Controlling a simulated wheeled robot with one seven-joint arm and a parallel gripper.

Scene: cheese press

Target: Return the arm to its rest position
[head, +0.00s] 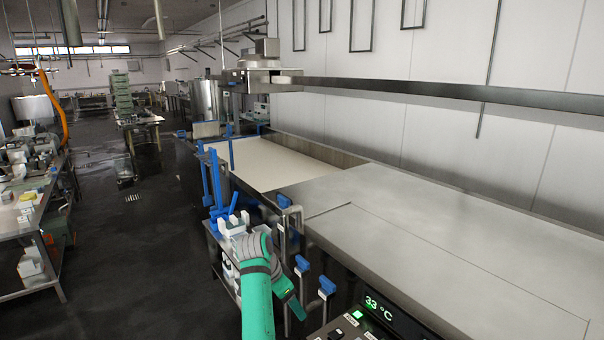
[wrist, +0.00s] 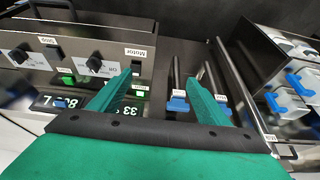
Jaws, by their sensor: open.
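My arm (head: 257,300), teal with a grey joint, rises from the bottom of the head view beside the vat's front side. Beyond the joint, a teal end part slants down and right; its fingertips cannot be made out there. In the wrist view my gripper (wrist: 160,76) shows two teal fingers spread apart with nothing between them. Past the fingers are the control panel (wrist: 60,75) at left and blue-handled valves (wrist: 178,103) at right. I see no contact between the fingers and them.
The steel vat (head: 450,240) with pale contents fills the right side. Blue valve handles (head: 327,287) stand close to the right of my arm, and the lit panel (head: 385,308) is at the bottom. A cluttered table (head: 45,205) stands far left. Dark floor (head: 140,250) between is open.

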